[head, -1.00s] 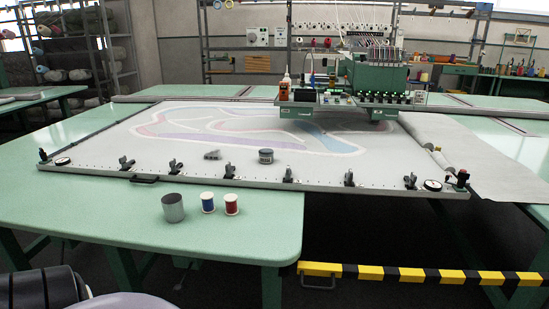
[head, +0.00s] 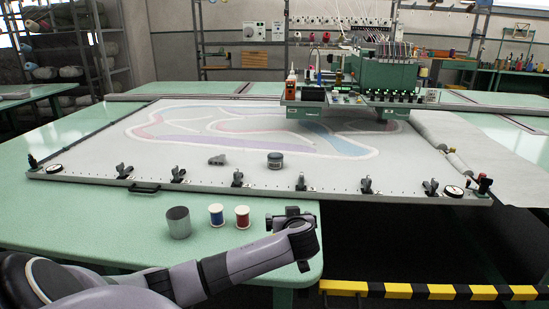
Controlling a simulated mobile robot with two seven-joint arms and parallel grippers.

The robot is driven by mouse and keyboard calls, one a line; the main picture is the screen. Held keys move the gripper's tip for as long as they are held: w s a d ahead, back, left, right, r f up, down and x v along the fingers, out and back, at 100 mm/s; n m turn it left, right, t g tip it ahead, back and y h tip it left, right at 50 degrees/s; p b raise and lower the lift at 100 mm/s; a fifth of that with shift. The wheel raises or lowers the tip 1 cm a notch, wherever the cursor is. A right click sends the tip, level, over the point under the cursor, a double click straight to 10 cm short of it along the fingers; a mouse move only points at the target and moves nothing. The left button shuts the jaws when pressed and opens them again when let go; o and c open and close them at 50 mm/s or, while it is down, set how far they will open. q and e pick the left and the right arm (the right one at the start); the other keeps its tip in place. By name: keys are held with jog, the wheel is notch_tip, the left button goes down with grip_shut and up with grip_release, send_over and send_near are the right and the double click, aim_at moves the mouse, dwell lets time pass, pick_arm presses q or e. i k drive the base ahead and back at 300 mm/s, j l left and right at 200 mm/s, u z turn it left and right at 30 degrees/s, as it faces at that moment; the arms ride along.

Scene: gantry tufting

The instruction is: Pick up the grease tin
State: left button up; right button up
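A small round dark-grey tin with a lid and a pale band (head: 275,160), which looks like the grease tin, stands upright on the white cloth of the frame. My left arm comes in from the lower left, and its gripper (head: 293,211) is over the front right corner of the green table. The gripper is in front of the frame's near rail and well apart from the tin. Its fingers are too small and dark to tell open from shut. My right gripper is not in view.
A grey metal cup (head: 178,222), a blue spool (head: 217,215) and a red spool (head: 242,217) stand on the green table (head: 100,215). A grey object (head: 217,160) lies left of the tin. Clamps (head: 238,180) line the near rail. The tufting head (head: 385,85) hangs behind.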

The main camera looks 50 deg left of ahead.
aim_at(276, 159)
jog(key=i+j, duration=0.2)
jog(key=j, duration=0.15)
jog(key=i+j, duration=0.2)
jog(key=j, duration=0.15)
jog(key=i+j, duration=0.15)
jog(key=j, duration=0.25)
jog(key=i+j, duration=0.2)
jog(key=j, duration=0.15)
